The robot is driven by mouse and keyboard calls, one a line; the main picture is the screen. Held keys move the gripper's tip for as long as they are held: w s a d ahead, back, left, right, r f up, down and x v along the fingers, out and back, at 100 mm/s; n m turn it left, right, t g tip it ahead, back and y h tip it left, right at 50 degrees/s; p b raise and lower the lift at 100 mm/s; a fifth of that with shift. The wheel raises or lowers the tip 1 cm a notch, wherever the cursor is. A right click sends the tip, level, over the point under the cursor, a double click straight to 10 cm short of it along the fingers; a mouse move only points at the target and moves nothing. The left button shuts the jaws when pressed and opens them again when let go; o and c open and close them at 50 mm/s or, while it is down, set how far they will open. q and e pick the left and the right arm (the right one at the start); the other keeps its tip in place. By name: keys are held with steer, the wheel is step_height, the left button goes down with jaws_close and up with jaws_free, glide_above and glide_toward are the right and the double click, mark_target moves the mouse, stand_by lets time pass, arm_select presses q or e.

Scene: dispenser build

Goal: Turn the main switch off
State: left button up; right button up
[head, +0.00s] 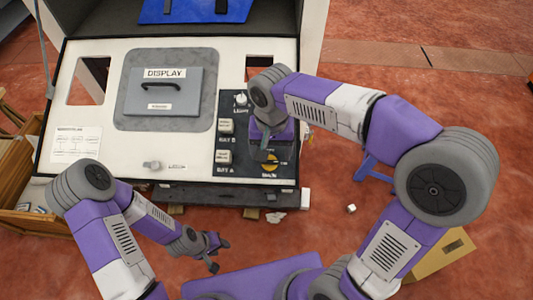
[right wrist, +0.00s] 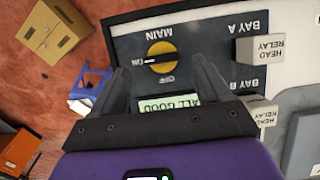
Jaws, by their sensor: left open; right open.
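The main switch is a round yellow knob (right wrist: 162,57) on the dark control panel (right wrist: 192,60), with MAIN, ON and OFF lettered around it. Its white mark points toward ON. In the head view the knob (head: 271,168) is partly hidden by my right arm. My right gripper (right wrist: 165,82) is open, its two fingers on either side of the knob in the right wrist view; I see no contact. In the head view the right gripper (head: 264,146) is above the panel, just beyond the knob. My left gripper (head: 219,256) is open and empty, in front of the console.
Bay A and Bay B head relay blocks (right wrist: 260,49) stick out beside the knob. A small screen (right wrist: 168,103) reads ALL GOOD. A grey DISPLAY cover (head: 163,92) is left of the dark panel. A cardboard box (head: 440,252) and a wooden crate (head: 30,218) stand on the floor.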

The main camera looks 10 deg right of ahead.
mark_target(270, 160)
steer(key=shift+w+a+f, duration=0.1)
steer(key=shift+w+f, duration=0.05)
steer(key=shift+f, duration=1.75)
steer(key=c, duration=1)
steer(key=shift+c, duration=0.2)
